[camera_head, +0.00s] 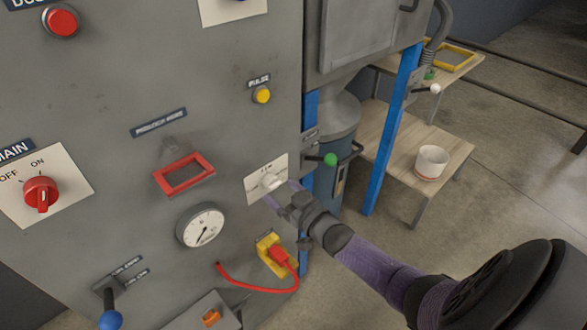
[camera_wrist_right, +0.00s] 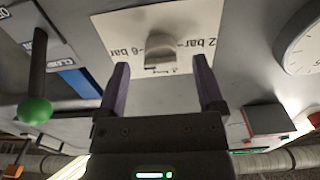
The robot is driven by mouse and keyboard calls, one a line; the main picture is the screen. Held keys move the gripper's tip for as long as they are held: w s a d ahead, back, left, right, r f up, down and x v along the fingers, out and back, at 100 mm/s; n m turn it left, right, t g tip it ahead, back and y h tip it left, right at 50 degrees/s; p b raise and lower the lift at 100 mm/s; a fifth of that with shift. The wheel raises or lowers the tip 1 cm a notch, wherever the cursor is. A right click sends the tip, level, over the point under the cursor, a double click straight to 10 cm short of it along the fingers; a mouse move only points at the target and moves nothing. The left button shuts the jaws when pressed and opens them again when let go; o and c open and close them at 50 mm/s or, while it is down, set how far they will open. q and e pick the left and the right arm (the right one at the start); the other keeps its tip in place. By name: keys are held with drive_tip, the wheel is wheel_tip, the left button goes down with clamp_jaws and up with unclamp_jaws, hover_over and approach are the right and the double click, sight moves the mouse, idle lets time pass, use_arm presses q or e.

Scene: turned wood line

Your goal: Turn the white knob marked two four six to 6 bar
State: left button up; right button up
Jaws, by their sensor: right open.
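The white knob (camera_head: 271,180) sits on a white label plate (camera_head: 255,189) on the grey panel. In the right wrist view the knob (camera_wrist_right: 161,50) is a pale, rounded grip, and the plate (camera_wrist_right: 115,28) shows "2 bar" and "6 bar" upside down. My right gripper (camera_head: 279,200) reaches in from the lower right, close to the knob. In the right wrist view its two purple fingers (camera_wrist_right: 161,85) stand apart, one on each side of the knob, with gaps visible; it is open and empty. Which mark the knob points to is unclear. My left gripper is not in view.
A green-tipped lever (camera_head: 330,160) sticks out just right of the knob. A round gauge (camera_head: 201,226), a yellow socket with a red plug (camera_head: 279,255) and its red cable lie below. A red frame (camera_head: 184,174) is to the left. A white cup (camera_head: 431,163) stands on the wooden shelf.

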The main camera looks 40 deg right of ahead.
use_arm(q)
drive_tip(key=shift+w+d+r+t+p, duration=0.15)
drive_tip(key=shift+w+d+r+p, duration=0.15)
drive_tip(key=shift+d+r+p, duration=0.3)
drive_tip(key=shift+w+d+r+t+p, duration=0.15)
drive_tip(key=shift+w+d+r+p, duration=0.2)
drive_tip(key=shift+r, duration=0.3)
use_arm(e)
drive_tip(key=s, duration=0.7)
drive_tip(key=shift+s+d, duration=0.2)
drive_tip(key=shift+d, duration=0.1)
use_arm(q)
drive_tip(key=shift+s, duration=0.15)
